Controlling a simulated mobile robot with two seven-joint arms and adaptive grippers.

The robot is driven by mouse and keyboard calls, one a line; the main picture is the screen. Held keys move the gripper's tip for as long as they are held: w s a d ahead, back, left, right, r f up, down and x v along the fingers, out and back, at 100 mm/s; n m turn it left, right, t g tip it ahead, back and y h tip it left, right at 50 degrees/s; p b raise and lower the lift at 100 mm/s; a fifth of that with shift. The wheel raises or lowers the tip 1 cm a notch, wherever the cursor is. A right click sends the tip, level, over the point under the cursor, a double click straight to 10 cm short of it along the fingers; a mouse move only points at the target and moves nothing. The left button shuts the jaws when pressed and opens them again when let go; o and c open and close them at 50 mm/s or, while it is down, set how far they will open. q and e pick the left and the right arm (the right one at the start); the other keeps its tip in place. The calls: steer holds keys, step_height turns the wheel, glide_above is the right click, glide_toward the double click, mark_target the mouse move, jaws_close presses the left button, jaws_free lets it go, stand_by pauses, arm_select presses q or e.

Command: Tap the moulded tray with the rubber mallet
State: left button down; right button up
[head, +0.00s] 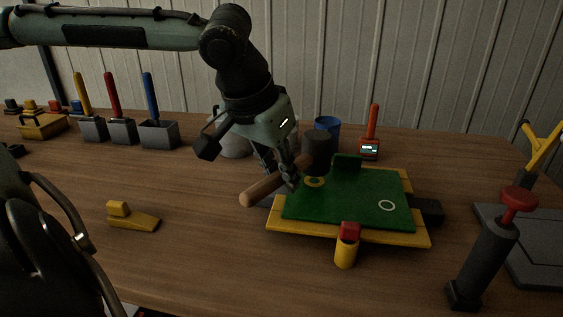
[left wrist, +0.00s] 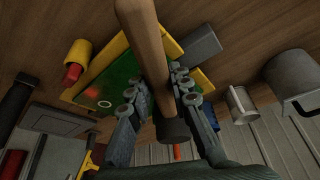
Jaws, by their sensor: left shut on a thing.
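My left gripper (head: 284,176) is shut on the wooden handle of the rubber mallet (head: 264,187). The mallet's black head (head: 317,148) is by the back left corner of the green moulded tray (head: 350,199); I cannot tell whether it touches. The handle slants down to the front left. The tray lies in a yellow frame (head: 375,237) on the bench. In the left wrist view the mallet handle (left wrist: 146,45) passes between both fingers (left wrist: 155,100), and part of the green tray (left wrist: 123,72) shows behind. My right gripper is not in view.
A yellow post with a red top (head: 346,246) stands at the frame's front edge. A red-topped pump-like tool (head: 487,255) stands at the right. A yellow wedge (head: 133,217) lies left, with free bench around it. Grey bins (head: 159,135) stand at the back left, a blue cup (head: 327,125) behind the tray.

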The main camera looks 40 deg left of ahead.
arm_select(q)
steer(key=shift+f+b, duration=0.3)
steer(key=shift+f, duration=1.15)
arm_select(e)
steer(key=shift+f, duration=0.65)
arm_select(q)
step_height(320, 180, up, 2)
steer(key=p, duration=0.3)
steer(key=shift+r, duration=2.05)
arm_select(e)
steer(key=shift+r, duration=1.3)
arm_select(q)
steer(key=shift+r, duration=0.2)
